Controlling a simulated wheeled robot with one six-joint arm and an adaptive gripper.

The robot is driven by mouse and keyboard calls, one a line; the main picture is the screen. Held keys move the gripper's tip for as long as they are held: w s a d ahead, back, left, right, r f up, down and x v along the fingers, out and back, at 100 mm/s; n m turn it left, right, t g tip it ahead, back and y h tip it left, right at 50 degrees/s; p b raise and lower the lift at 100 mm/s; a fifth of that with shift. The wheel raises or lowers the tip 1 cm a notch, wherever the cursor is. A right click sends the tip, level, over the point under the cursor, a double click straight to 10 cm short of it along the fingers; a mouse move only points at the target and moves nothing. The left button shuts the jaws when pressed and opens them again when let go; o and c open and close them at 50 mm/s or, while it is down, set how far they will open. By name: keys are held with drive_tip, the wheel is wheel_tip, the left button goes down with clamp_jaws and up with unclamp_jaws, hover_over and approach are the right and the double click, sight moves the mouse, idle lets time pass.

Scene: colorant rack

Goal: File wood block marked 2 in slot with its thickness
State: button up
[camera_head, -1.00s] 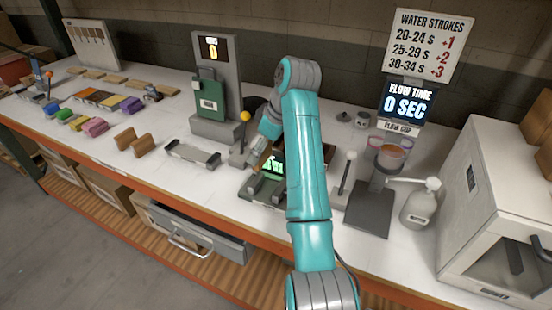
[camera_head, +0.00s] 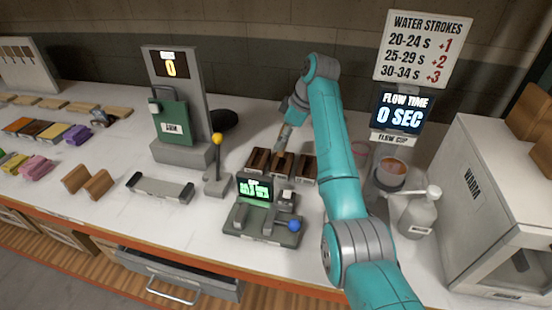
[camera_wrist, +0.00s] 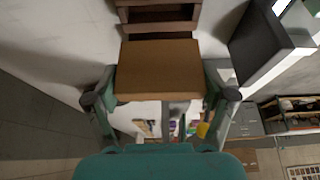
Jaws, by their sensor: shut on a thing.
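A brown wood block (camera_wrist: 158,68) lies between the two fingers of my gripper (camera_wrist: 160,97) in the wrist view. No number shows on its visible face. In the head view my gripper (camera_head: 284,142) is over the back part of a dark brown slotted wooden rack (camera_head: 306,168); the block is hard to make out there. The rack has several compartments side by side. In the wrist view part of a wooden frame, likely the rack (camera_wrist: 160,14), shows just beyond the block's top edge; I cannot tell whether they touch.
A dark gauge with a green display (camera_head: 255,188) and blue knob stands in front of the rack. A yellow-knobbed lever (camera_head: 217,170) is left of it. A flow cup (camera_head: 391,172) and white bottle (camera_head: 418,210) are at right.

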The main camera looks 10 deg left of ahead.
sight(278, 165)
wheel_tip(278, 165, down, 8)
drive_tip(key=shift+r, duration=0.2)
drive_tip(key=shift+s+f, duration=0.1)
drive_tip(key=shift+f, duration=0.3)
drive_tip(key=shift+s+f, duration=0.1)
drive_tip(key=shift+f, duration=0.25)
drive_tip(key=o, duration=1.1)
drive_tip(key=shift+f, duration=0.2)
drive_tip(key=v, duration=1.3)
drive_tip(key=shift+a+r, duration=0.25)
drive_tip(key=shift+r, duration=0.25)
